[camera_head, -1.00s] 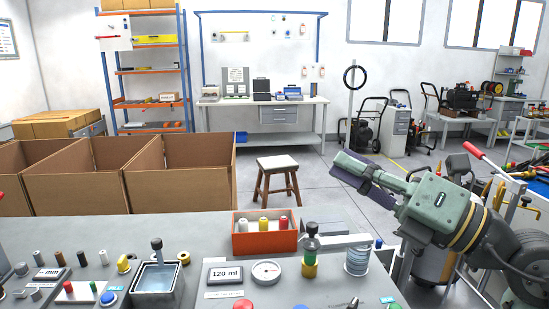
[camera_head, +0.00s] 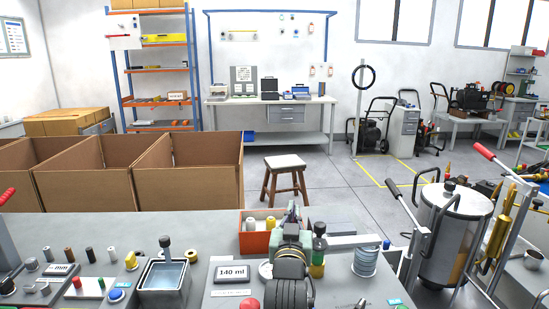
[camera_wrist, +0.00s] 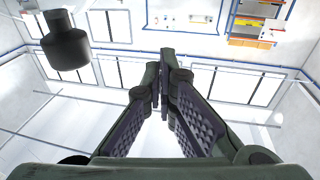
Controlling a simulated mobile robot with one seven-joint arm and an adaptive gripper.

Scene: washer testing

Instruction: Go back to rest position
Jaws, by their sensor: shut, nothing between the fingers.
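My gripper (camera_wrist: 162,88) shows in the wrist view with its two dark ribbed fingers closed together at the tips and nothing between them. It points up toward the windows and far wall. In the head view my arm rises at the front centre of the grey bench (camera_head: 120,228). There it covers part of the red-orange box (camera_head: 247,243) and the dial behind it. The gripper is seen end-on in that view, so its fingers are hard to make out.
A green-bodied bottle (camera_head: 320,243) stands close right of my arm. A display reading 140 ml (camera_head: 232,272) is at its left. A metal basin (camera_head: 164,280) sits further left. A steel tank (camera_head: 452,222) stands right. A dark cylinder (camera_wrist: 65,50) hangs at upper left in the wrist view.

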